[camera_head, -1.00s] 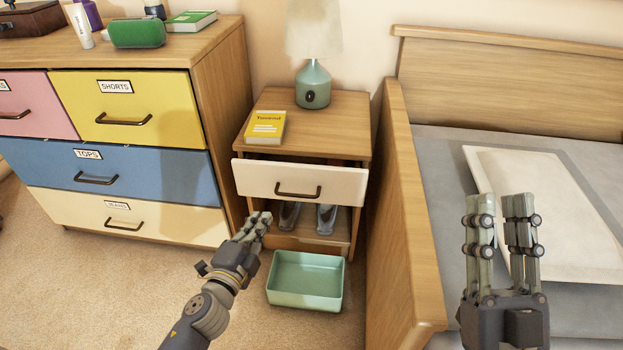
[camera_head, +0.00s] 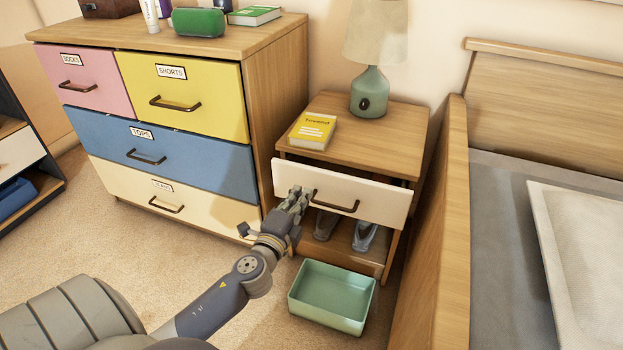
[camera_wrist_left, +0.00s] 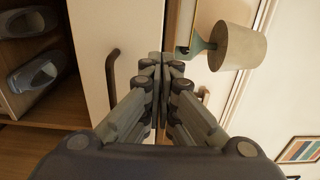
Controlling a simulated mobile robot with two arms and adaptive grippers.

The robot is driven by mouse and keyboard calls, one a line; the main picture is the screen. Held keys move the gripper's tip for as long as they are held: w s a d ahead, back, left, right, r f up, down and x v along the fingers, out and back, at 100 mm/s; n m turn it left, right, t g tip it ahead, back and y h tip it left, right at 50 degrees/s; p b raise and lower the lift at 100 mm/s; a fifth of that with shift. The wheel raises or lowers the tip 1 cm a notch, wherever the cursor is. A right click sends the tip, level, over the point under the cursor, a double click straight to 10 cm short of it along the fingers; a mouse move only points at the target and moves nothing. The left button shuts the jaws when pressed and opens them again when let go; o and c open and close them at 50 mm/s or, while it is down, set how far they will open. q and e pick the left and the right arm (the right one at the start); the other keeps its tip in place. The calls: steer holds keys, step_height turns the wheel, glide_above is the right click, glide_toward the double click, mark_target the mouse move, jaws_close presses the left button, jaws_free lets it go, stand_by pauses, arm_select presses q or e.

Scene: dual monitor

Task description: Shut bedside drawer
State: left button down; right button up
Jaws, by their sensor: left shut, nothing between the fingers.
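The bedside table (camera_head: 395,137) stands between the dresser and the bed. Its white drawer (camera_head: 378,197) with a dark handle (camera_head: 336,201) is pulled out. My left gripper (camera_head: 299,193) is shut and empty, in front of the left part of the drawer front, left of the handle. In the left wrist view, the shut fingers (camera_wrist_left: 160,62) overlap the edge of the white drawer front (camera_wrist_left: 92,60), beside the handle (camera_wrist_left: 112,78). I cannot tell whether the fingertips touch the drawer. My right gripper is out of the head view.
A yellow book (camera_head: 312,130) and a lamp (camera_head: 370,85) stand on the bedside table. Shoes (camera_head: 364,235) sit on its lower shelf. A green bin (camera_head: 333,293) lies on the floor in front. The dresser (camera_head: 275,100) is left, the bed's side board (camera_head: 448,220) right.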

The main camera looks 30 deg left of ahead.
mark_target(315, 172)
arm_select(q)
steer(key=b+x, duration=0.1)
steer(key=x, duration=0.6)
steer(key=shift+w, duration=0.15)
steer(key=shift+w, duration=0.1)
steer(key=shift+w+a, duration=0.25)
steer(key=shift+w, duration=0.9)
steer(key=shift+s, duration=0.1)
